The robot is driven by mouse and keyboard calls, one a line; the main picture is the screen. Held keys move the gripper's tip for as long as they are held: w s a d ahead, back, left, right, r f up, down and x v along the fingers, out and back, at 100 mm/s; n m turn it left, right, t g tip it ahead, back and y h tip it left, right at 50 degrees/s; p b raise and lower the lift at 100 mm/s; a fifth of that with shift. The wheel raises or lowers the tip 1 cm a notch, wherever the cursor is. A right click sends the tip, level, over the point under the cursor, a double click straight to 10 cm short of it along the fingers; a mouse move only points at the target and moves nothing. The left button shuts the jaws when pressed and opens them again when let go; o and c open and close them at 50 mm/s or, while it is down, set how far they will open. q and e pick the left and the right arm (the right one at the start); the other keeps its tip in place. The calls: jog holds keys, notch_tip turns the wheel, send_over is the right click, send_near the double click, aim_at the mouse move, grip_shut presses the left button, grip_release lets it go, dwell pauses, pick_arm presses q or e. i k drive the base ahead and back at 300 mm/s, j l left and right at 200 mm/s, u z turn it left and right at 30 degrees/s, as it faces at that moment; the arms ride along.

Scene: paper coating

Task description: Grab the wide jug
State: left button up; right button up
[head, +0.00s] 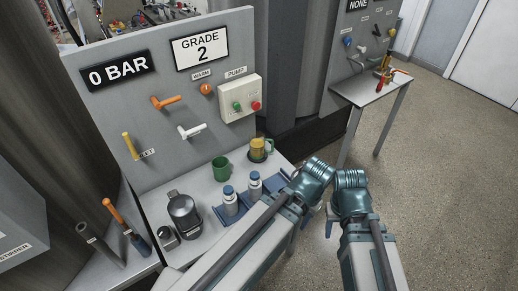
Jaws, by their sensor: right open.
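A squat dark grey vessel (183,214) stands upright on the grey bench, left of the bottles. It is the widest vessel there and looks like the wide jug, but its label is too small to read. A smaller metal cup (168,238) stands at its lower left. My right gripper (331,221) is open and empty, off the bench's right side, well apart from the vessel. My left arm reaches across the bench's front right corner; its jaws are hidden.
Orange-handled tools (113,210) are at left. A panel (150,95) backs the bench. Floor is free at right.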

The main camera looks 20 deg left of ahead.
aim_at(257, 140)
jog(key=k+j, duration=0.2)
jog(key=j, duration=0.15)
jog(key=k+j, duration=0.2)
jog(key=j, duration=0.15)
jog(key=k+j, duration=0.2)
jog(key=j, duration=0.15)
jog(key=k+j, duration=0.2)
jog(key=j, duration=0.15)
jog(key=i+j, duration=0.25)
jog(key=k, duration=0.4)
jog(key=l+u, duration=0.1)
jog(key=u, duration=0.35)
jog(key=l+u, duration=0.1)
jog(key=u, duration=0.3)
jog(key=l+u, duration=0.15)
jog(key=u, duration=0.3)
jog(key=l+u, duration=0.25)
jog(key=l, duration=0.2)
jog(key=k+l+u, duration=0.25)
jog(key=l, duration=0.15)
jog(key=l+u, duration=0.25)
jog(key=l, duration=0.2)
jog(key=k+l+u, duration=0.25)
jog(key=k+l, duration=0.2)
jog(key=l, duration=0.2)
jog(key=k+l, duration=0.2)
jog(key=l, duration=0.15)
jog(key=k+l, duration=0.2)
jog(key=l, duration=0.2)
